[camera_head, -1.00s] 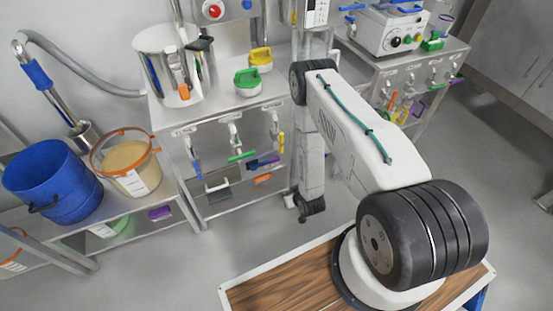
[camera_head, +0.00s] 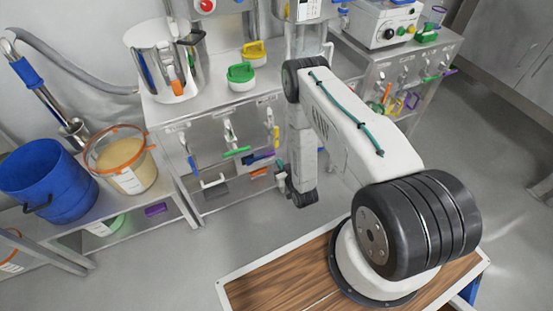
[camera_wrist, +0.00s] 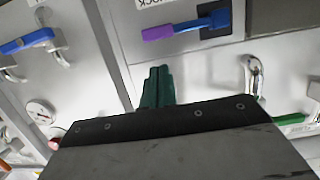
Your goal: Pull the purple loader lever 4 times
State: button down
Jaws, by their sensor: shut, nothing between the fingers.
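A lever with a purple grip and a blue arm (camera_wrist: 185,30) sits on a black mount in the wrist view. It lies almost level, its purple end pointing left, under a label ending in "OCK". My gripper (camera_wrist: 160,72) shows green fingers, shut and empty, below the lever and apart from it in the picture. In the head view a small purple and blue lever (camera_head: 262,157) is on the front of the middle metal cabinet, left of my arm.
A metal hook handle (camera_wrist: 254,75) and a green handle (camera_wrist: 288,120) are right of my gripper. A blue bucket (camera_head: 50,185) stands on the left bench. Grey floor is open at right.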

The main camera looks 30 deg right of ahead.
aim_at(268, 149)
jog(key=x, duration=0.9)
jog(key=shift+a+f, duration=0.1)
jog(key=shift+f, duration=0.05)
